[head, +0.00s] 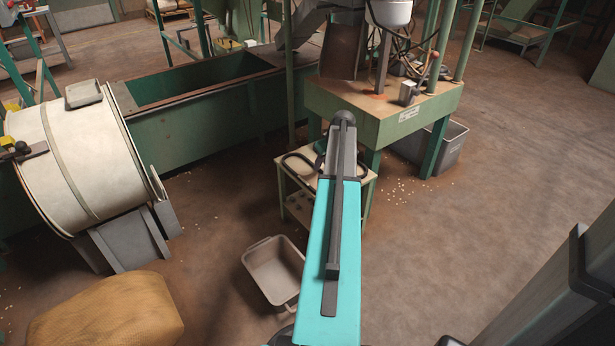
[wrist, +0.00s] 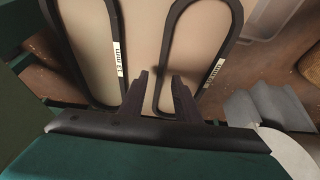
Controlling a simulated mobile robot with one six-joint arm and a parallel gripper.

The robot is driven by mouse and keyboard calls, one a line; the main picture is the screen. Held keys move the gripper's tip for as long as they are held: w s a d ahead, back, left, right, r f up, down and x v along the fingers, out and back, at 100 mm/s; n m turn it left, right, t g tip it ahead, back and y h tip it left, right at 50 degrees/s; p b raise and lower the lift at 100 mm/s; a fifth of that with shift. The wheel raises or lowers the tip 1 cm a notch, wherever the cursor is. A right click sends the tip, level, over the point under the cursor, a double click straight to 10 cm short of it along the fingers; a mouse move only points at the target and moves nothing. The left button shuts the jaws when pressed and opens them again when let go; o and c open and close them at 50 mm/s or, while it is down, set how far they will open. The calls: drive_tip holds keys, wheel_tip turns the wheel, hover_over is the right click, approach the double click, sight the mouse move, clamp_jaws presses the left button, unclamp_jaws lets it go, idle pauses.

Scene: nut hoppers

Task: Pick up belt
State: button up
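Two dark belts laid out as long loops rest on a pale tabletop. The left belt (wrist: 117,36) carries a white label that seems to read 13 mm. The right belt (wrist: 160,60) has a similar label, partly unreadable. In the head view one dark belt (head: 286,158) shows on the small cart (head: 292,174) left of my arm; the rest is hidden by the arm. My gripper (wrist: 160,84) is open, its two dark fingers apart over the belts. One strand of the right belt appears between the fingers; I cannot tell whether they touch it.
A green-legged press table (head: 405,118) stands close behind the cart. A grey bin (head: 274,268) sits on the floor in front, beside a brown sack (head: 105,312). A white drum (head: 78,155) and a green trough (head: 210,118) are at left. Floor at right is mostly clear.

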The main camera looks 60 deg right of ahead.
drive_tip(key=shift+b+x, duration=0.3)
drive_tip(key=shift+x, duration=1.05)
clamp_jaws()
